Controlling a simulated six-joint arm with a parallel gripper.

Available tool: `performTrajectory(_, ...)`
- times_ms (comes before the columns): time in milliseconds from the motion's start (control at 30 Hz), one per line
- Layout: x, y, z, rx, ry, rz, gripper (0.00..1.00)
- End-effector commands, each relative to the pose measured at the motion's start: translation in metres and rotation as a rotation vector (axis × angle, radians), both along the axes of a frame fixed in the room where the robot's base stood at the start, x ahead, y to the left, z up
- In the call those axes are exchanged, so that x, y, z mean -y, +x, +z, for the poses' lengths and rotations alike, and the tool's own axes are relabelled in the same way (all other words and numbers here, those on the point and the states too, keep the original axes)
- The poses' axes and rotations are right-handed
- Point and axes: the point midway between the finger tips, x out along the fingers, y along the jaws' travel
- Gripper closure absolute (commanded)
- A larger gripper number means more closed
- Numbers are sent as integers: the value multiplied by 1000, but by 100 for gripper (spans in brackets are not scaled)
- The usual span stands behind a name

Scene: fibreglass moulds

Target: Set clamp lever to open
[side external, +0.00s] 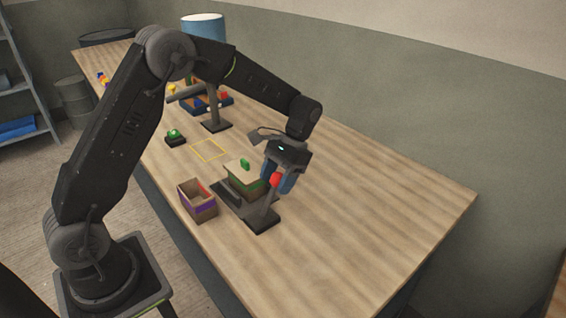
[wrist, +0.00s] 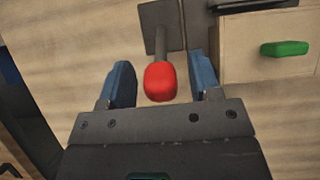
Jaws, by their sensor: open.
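The clamp lever has a red knob (side external: 276,180) on a dark arm that rises from a black base plate (side external: 262,221) on the bench. In the wrist view the red knob (wrist: 160,82) sits between the two blue fingers of my gripper (wrist: 163,85), with a visible gap on each side. The grey lever arm (wrist: 161,38) runs from the knob up to its base plate. My gripper (side external: 280,181) is open around the knob and points down at it. In the side view the blue fingers partly overlap the lever.
A tan box with a green handle (side external: 245,164) stands left of the lever, close to my gripper. An open box with a purple band (side external: 198,206) is nearer the front edge. A yellow square outline (side external: 209,150) and a green button (side external: 174,136) lie farther back. The right bench is clear.

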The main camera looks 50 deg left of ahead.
Motion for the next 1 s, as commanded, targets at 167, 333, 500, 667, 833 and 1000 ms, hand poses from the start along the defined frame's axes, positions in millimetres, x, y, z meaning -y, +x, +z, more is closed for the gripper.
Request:
performTrajectory(167, 0, 14, 23, 5, 0, 0, 43)
performTrajectory(333, 0, 34, 55, 6, 0, 0, 43)
performTrajectory(500, 0, 51, 83, 6, 0, 0, 43)
performTrajectory(667, 0, 61, 102, 4, 0, 0, 43)
performTrajectory(833, 0, 67, 113, 4, 0, 0, 43)
performTrajectory(1000, 0, 69, 116, 3, 0, 0, 43)
